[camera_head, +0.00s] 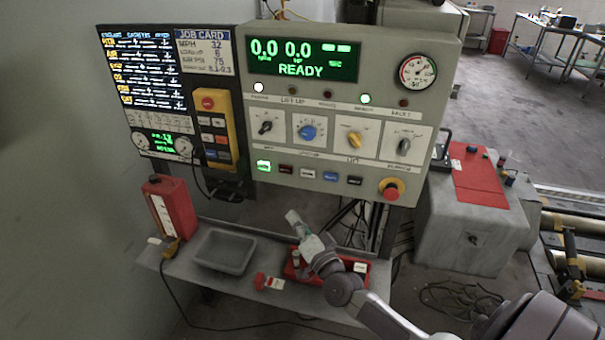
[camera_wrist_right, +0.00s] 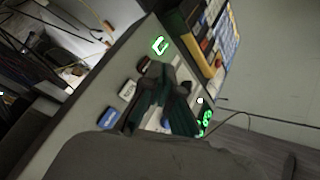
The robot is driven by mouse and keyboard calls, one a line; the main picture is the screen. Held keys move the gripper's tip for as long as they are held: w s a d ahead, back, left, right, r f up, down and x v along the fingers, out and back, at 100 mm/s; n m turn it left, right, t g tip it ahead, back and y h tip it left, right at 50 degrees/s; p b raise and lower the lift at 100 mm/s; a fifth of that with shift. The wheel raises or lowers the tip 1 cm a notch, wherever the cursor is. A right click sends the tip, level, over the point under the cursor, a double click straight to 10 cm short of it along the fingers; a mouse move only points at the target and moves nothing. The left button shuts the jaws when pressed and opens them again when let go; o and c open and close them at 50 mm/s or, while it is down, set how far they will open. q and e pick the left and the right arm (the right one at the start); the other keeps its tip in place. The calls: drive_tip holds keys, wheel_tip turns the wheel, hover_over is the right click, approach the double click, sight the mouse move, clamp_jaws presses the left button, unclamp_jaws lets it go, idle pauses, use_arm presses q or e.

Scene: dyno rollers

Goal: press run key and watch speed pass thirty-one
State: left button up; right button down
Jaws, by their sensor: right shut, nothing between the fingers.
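The control panel (camera_head: 230,60) has a green display (camera_head: 300,58) reading 0.0, 0.0 and READY. Below its dials is a row of keys: a lit green key (camera_head: 264,166), a dark red key (camera_head: 286,169), a white key (camera_head: 308,174), a blue key (camera_head: 331,176) and a black key (camera_head: 354,181). Which is the run key cannot be read. My right gripper (camera_head: 294,218) is shut and empty, below the row and apart from it. In the right wrist view its fingers (camera_wrist_right: 162,80) overlap part of the row; the lit green key (camera_wrist_right: 160,45) shows beyond them. My left gripper is out of view.
A red emergency button (camera_head: 391,188) sits at the panel's lower right. A yellow pendant (camera_head: 215,125) hangs at left. A shelf below holds a red can (camera_head: 169,208), a grey tray (camera_head: 224,252) and a red tray (camera_head: 350,266). A grey cabinet (camera_head: 465,235) stands at right.

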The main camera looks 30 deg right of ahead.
sight(308, 173)
drive_tip(key=shift+m+t+h, duration=0.5)
drive_tip(key=shift+m+h, duration=0.1)
drive_tip(key=shift+m, duration=0.2)
drive_tip(key=r, duration=0.2)
drive_tip(key=d+r, duration=0.1)
drive_tip(key=r, duration=0.1)
drive_tip(key=shift+w+r, duration=0.1)
drive_tip(key=shift+w, duration=0.2)
drive_tip(key=shift+w, duration=0.1)
drive_tip(key=shift+w+d+b, duration=1.2)
drive_tip(key=shift+w+d, duration=0.2)
drive_tip(key=shift+d, duration=0.25)
drive_tip(key=shift+w+d+b, duration=1.15)
drive_tip(key=shift+w+d, duration=0.25)
drive_tip(key=shift+d, duration=0.25)
drive_tip(key=shift+w, duration=0.1)
drive_tip(key=shift+w+d, duration=0.2)
drive_tip(key=shift+d, duration=0.1)
